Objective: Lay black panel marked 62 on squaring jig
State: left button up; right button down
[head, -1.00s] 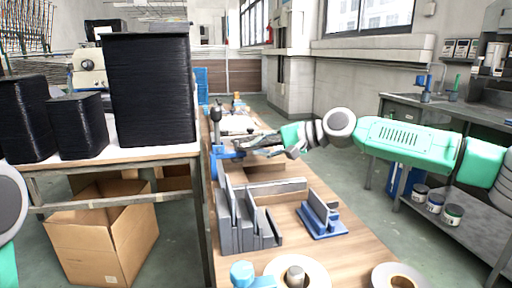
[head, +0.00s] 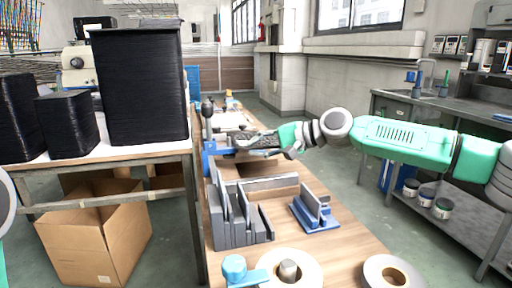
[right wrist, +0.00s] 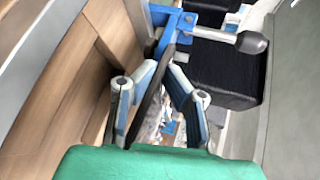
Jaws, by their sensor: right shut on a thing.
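My right gripper (head: 286,150) reaches in from the right over the wooden bench. In the right wrist view its fingers (right wrist: 164,72) close on a thin dark panel (right wrist: 150,103), seen nearly edge-on. In the head view the dark panel (head: 256,141) lies flat or nearly so, beside a blue fixture (head: 211,155) with a black-knobbed lever. I cannot read a number on the panel. Whether it touches the fixture, and whether this fixture is the squaring jig, I cannot tell. My left gripper is out of view; only part of my left arm shows at the left edge.
A grey slotted rack (head: 238,222) with upright plates and a blue-based stand (head: 316,213) are on the bench nearer me. Tape rolls (head: 388,274) lie at the front. Tall black stacks (head: 143,85) stand on the left table, above an open cardboard box (head: 95,240).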

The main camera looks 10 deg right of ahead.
jog(key=shift+s+f+b, duration=0.2)
jog(key=shift+f+b, duration=0.2)
jog(key=shift+f, duration=1.05)
jog(key=shift+s+f, duration=0.15)
jog(key=shift+f, duration=0.55)
dwell(0.6)
jog(key=c, duration=1.6)
grip_release()
jog(key=o, duration=0.3)
jog(key=shift+w+a+f, duration=0.1)
jog(key=shift+w+f, duration=0.1)
jog(key=shift+w, duration=0.25)
jog(key=shift+r, duration=0.35)
jog(key=shift+s+d+r, duration=0.2)
jog(key=shift+s+d, duration=0.1)
jog(key=shift+d, duration=0.25)
jog(key=v, duration=0.6)
jog(key=shift+s+d, duration=0.2)
jog(key=shift+d, duration=0.05)
